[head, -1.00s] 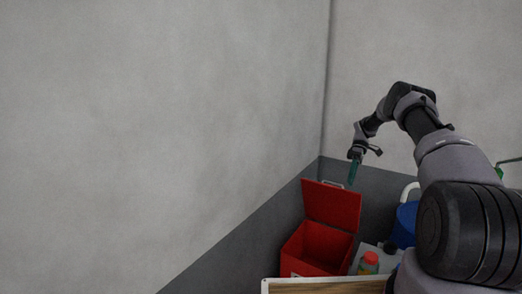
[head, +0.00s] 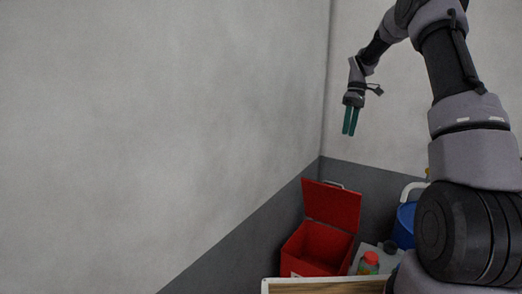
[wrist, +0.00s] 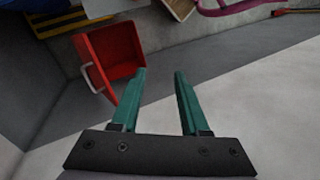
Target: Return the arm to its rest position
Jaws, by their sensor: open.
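My gripper (head: 350,121) hangs in the air in the head view, above the red box, with its teal fingers pointing down. In the wrist view my gripper (wrist: 160,88) has its two teal fingers spread apart with nothing between them. My arm is raised on the right of the head view, bent at the elbow near the top edge. The red box (head: 316,246) stands below with its lid (head: 332,206) open. It also shows in the wrist view (wrist: 115,50), apart from the fingers.
A blue container (head: 404,225) and a bottle with a red cap (head: 369,262) stand right of the red box. A wooden-topped surface (head: 325,286) is at the bottom edge. Walls meet behind the gripper. The air left of it is clear.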

